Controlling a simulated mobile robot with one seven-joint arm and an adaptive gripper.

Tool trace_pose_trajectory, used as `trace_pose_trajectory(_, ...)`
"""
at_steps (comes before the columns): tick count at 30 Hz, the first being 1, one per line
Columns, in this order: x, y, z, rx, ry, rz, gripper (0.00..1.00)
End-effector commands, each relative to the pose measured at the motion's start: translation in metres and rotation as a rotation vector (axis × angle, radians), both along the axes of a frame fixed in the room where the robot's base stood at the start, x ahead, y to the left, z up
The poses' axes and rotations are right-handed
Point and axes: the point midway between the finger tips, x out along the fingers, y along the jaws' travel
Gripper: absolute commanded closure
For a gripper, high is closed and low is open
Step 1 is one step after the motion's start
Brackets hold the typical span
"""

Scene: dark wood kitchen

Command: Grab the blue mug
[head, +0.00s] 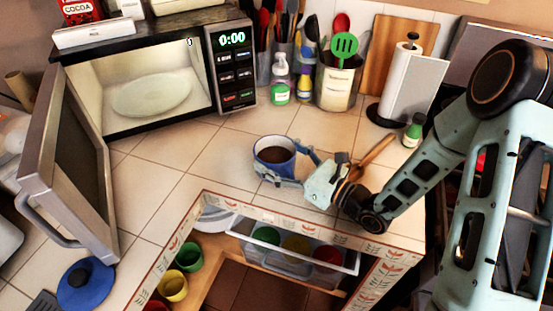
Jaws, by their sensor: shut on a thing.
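The blue mug (272,153) stands upright on the tiled counter, left of my gripper, with dark brown contents and a pale inner rim. My gripper (281,164) reaches in from the right, low over the counter. Its fingers are shut on the mug, one along the near side and one by the far right side. The near finger hides part of the mug's lower body. I cannot tell whether the mug's base touches the counter.
A microwave (150,85) stands open at the back left, its door (75,160) swung toward me. A soap bottle (280,80), a utensil crock (337,85) and a paper towel roll (410,85) line the back. A drawer (295,245) with coloured cups is open below.

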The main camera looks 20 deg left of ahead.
Motion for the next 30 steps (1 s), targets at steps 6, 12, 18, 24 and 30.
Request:
trace_pose_trajectory(6,0.0,0.0,0.004,0.002,-0.002,0.0,0.61)
trace_pose_trajectory(12,0.0,0.0,0.015,0.001,-0.003,0.001,0.61)
trace_pose_trajectory(18,0.0,0.0,0.035,0.001,-0.004,0.0,0.61)
trace_pose_trajectory(24,-0.014,-0.011,0.054,0.0,-0.002,-0.001,0.61)
trace_pose_trajectory(30,-0.029,-0.022,0.076,0.001,-0.004,-0.001,0.61)
